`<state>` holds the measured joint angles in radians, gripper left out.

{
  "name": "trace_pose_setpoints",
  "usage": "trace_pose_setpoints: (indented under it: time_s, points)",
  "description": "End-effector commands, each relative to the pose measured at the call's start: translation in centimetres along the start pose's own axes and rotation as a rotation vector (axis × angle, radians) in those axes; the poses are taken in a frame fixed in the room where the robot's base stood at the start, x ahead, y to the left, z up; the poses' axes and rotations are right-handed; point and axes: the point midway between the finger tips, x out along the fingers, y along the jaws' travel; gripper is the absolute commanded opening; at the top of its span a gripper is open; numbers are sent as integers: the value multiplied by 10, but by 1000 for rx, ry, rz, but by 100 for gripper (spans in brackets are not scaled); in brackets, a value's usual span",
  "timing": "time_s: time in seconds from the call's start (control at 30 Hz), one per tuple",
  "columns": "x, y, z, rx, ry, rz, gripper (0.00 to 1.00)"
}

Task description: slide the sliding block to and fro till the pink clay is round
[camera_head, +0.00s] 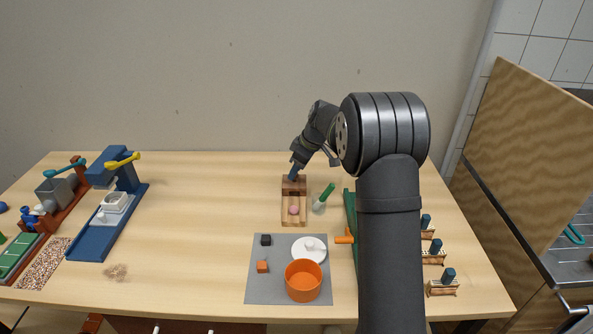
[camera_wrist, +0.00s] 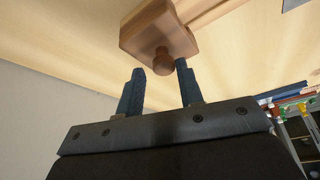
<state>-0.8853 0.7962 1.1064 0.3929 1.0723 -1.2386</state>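The wooden sliding block (camera_head: 293,186) sits at the far end of a wooden trough (camera_head: 284,215) on the table. The pink clay (camera_head: 294,210) lies in the trough on the near side of the block; it looks roughly round, but is too small to judge well. My gripper (camera_head: 293,174) is at the block's far end. In the wrist view the block (camera_wrist: 150,30) has a round knob (camera_wrist: 163,62) near the gap between my two blue fingertips (camera_wrist: 160,68). The fingers are apart and I see no grip on the knob. The clay is hidden in the wrist view.
A green-handled tool (camera_head: 326,194) stands close right of the trough. A grey mat (camera_head: 262,290) in front holds an orange pot (camera_head: 303,282) and a white lid (camera_head: 309,248). A blue press (camera_head: 110,215) stands left. The table between press and trough is mostly clear.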

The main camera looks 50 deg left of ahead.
Motion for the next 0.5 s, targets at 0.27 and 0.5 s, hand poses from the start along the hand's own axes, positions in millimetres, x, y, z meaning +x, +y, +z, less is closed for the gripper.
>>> trace_pose_setpoints:
  time_s: [0.27,0.5]
  points:
    - [0,-1,0,1,-1,-3,44]
    - [-15,0,1,1,-1,-2,44]
